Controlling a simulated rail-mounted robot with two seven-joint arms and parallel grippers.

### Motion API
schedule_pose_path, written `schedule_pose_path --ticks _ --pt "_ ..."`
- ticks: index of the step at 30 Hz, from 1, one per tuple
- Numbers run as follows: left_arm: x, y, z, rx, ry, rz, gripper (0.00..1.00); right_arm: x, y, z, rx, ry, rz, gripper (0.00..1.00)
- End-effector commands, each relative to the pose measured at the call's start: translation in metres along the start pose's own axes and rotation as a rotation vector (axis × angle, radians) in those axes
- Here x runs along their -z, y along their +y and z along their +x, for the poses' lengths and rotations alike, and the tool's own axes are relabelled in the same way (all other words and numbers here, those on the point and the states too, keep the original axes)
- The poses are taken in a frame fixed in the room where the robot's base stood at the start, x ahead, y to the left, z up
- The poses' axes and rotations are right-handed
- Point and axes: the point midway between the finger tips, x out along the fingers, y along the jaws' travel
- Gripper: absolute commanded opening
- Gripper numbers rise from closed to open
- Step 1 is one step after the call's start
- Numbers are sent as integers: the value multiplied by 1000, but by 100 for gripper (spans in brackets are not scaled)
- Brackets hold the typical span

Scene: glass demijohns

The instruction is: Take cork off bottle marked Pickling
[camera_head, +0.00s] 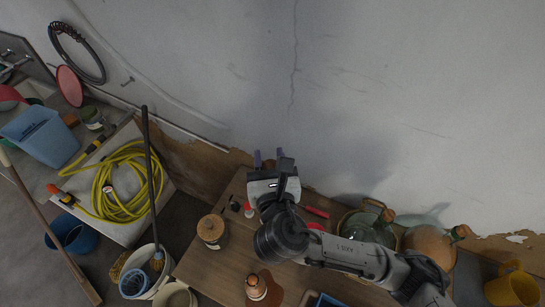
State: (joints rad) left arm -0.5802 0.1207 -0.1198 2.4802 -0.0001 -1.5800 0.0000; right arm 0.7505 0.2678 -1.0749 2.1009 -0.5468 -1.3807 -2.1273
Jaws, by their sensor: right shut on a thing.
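My right gripper (269,158) is at the end of the arm that comes in from the lower right. It is over the far edge of the wooden table, near the wall, with purple fingertips. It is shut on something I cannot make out. A green glass demijohn (362,222) with a cork (387,215) stands to the right, partly behind my arm. An amber demijohn (430,245) with a cork (460,231) stands further right. I cannot read a Pickling mark on any bottle. My left gripper is not in view.
A jar with a cork-like lid (211,228) and a brown stoppered bottle (256,287) stand on the wooden table (225,262). Red-handled tools (317,212) lie near the gripper. A yellow hose (120,185), a bucket (146,275) and a yellow mug (512,290) are around.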

Motion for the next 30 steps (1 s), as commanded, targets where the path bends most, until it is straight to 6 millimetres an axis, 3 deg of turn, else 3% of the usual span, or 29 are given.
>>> schedule_pose_path --ticks 30 --pt "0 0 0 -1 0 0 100 71 -31 -23 -944 -30 -4 7"
